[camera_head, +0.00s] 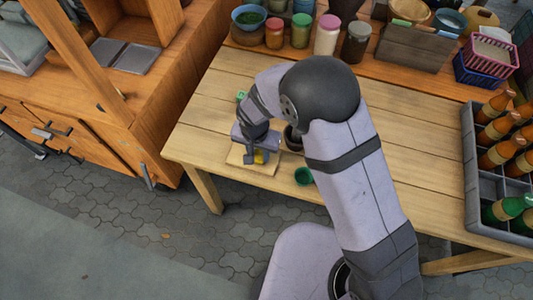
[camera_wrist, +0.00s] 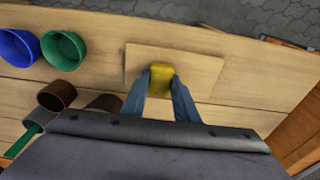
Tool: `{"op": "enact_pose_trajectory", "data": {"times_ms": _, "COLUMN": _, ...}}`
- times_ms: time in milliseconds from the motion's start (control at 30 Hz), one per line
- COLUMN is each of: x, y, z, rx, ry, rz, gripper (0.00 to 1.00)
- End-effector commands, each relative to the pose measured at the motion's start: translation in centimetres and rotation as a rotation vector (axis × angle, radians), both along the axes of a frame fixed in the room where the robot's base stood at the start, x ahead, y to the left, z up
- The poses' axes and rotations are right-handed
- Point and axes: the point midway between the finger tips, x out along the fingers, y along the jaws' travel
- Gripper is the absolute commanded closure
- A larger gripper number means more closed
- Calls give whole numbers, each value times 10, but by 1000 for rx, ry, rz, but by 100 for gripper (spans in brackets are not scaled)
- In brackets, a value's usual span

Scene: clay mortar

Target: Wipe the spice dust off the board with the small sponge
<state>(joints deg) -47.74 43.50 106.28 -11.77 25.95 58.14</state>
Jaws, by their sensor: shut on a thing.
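The thin wooden board (camera_head: 236,159) lies near the left front edge of the table and also shows in the wrist view (camera_wrist: 206,72). My gripper (camera_wrist: 160,82) is shut on the small yellow sponge (camera_wrist: 159,73), with one finger on each side of it. The sponge is over the board's near part in the wrist view; I cannot tell whether it touches the surface. In the head view the sponge (camera_head: 261,157) shows partly below my gripper (camera_head: 256,154). I cannot make out any spice dust on the visible board.
A green cup (camera_head: 304,176) stands right of the board, with a dark brown vessel (camera_head: 293,139) behind it. The wrist view also shows a blue bowl (camera_wrist: 19,47). A bottle crate (camera_head: 487,215) stands at the right. Jars (camera_head: 300,30) line the back.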

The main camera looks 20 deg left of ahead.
Motion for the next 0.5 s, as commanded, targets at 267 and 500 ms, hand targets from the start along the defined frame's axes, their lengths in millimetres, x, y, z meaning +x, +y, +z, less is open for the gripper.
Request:
{"op": "enact_pose_trajectory", "data": {"times_ms": 267, "x": -1, "y": 26, "z": -2, "rx": 0, "ry": 1, "rz": 3, "gripper": 94}}
{"op": "enact_pose_trajectory", "data": {"times_ms": 500, "x": 0, "y": 48, "z": 0, "rx": 2, "ry": -1, "rz": 2, "gripper": 94}}
